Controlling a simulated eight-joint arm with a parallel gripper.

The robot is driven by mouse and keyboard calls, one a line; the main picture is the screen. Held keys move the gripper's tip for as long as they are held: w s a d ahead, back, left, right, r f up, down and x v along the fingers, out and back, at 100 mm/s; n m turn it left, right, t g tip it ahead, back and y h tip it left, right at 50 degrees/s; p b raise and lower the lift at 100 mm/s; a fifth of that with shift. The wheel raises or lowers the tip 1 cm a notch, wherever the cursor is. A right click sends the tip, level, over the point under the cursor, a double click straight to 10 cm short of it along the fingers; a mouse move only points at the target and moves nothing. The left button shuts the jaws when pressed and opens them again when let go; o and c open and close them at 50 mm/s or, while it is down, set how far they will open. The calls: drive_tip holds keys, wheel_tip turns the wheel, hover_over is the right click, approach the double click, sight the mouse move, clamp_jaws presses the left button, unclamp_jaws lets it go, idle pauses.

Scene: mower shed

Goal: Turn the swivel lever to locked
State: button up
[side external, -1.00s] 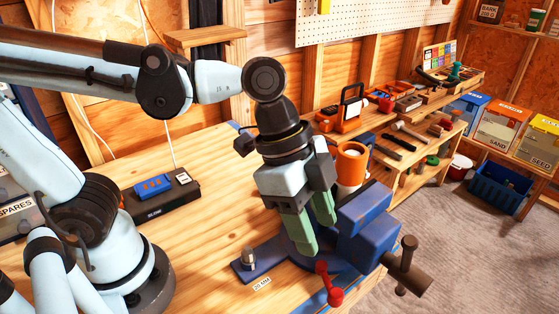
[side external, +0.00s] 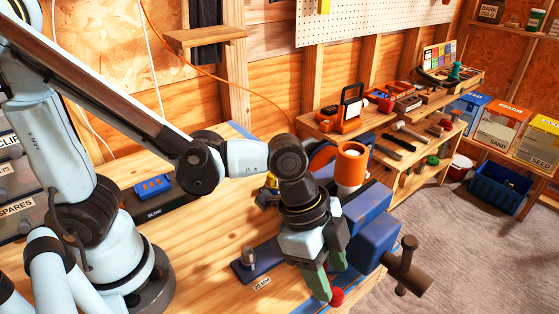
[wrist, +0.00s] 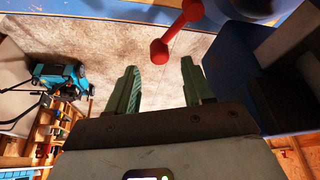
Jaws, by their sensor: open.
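The swivel lever is red, with a ball at each end of a short bar. In the side view only its red end (side external: 337,297) shows beside my fingertips; the rest is hidden. In the wrist view the lever (wrist: 176,31) slants down from the top edge, its lower ball between and just beyond my fingertips. My gripper (side external: 327,283) is open, with green fingers pointing down; it also shows in the wrist view (wrist: 158,68). I cannot tell whether a finger touches the lever. The blue vise (side external: 376,236) stands beside my gripper. No locked mark is readable.
The vise's dark handle (side external: 407,258) juts out to the right. A bolt (side external: 248,258) stands on the blue base plate by a "20 MM" label (side external: 262,283). An orange cup (side external: 351,167) is behind my gripper.

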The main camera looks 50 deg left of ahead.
sight(335, 293)
drive_tip(key=shift+x, duration=1.95)
clamp_jaws()
